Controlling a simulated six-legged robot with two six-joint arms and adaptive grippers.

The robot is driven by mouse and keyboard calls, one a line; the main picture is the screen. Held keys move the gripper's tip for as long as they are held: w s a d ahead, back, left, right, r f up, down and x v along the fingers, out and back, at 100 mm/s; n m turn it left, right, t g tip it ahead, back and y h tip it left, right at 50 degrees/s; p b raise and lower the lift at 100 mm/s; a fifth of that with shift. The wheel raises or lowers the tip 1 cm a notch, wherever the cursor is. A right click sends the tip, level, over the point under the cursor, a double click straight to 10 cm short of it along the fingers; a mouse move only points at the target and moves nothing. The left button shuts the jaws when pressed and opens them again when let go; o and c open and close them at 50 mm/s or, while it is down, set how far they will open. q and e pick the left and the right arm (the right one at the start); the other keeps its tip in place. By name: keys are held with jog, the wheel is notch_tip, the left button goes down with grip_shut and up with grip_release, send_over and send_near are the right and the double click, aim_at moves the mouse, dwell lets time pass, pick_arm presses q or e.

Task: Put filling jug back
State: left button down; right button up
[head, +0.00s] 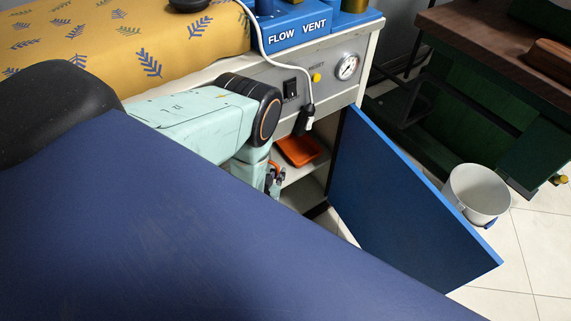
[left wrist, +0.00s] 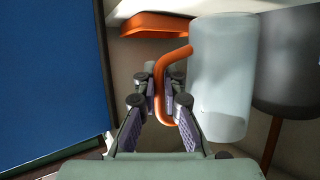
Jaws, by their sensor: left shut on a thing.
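The filling jug (left wrist: 222,85) is a pale, cloudy cylinder with an orange handle (left wrist: 183,54), upright on the right of the left wrist view. My left gripper (left wrist: 164,82) is shut on the handle, with a finger on each side of it. In the head view my left gripper (head: 272,182) reaches down at the open cabinet (head: 337,140), partly hidden by my arm and the blue board. The jug's body is hidden there; a bit of orange shows at the fingers. I cannot tell whether the jug touches the shelf. My right gripper is not in view.
An orange tray (head: 301,151) lies on the cabinet shelf, also in the left wrist view (left wrist: 152,25). A dark grey container (left wrist: 288,62) stands right of the jug. The blue door (head: 395,200) stands open. A white bucket (head: 478,193) is beyond the door.

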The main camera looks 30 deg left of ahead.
pick_arm(q)
jog(key=w, duration=0.2)
jog(key=w+a+b, duration=0.1)
jog(key=w, duration=0.1)
jog(key=w+b, duration=0.1)
jog(key=w, duration=0.1)
jog(key=shift+w+a, duration=0.25)
jog(key=shift+w+f+b, duration=0.15)
jog(key=shift+f+b, duration=0.1)
jog(key=shift+b, duration=0.25)
notch_tip(320, 180, down, 3)
jog(key=b, duration=0.2)
jog(key=shift+f+b, duration=0.1)
jog(key=shift+b, duration=0.3)
jog(key=c, duration=1.9)
grip_release()
jog(key=o, duration=0.4)
jog(key=shift+o, duration=0.2)
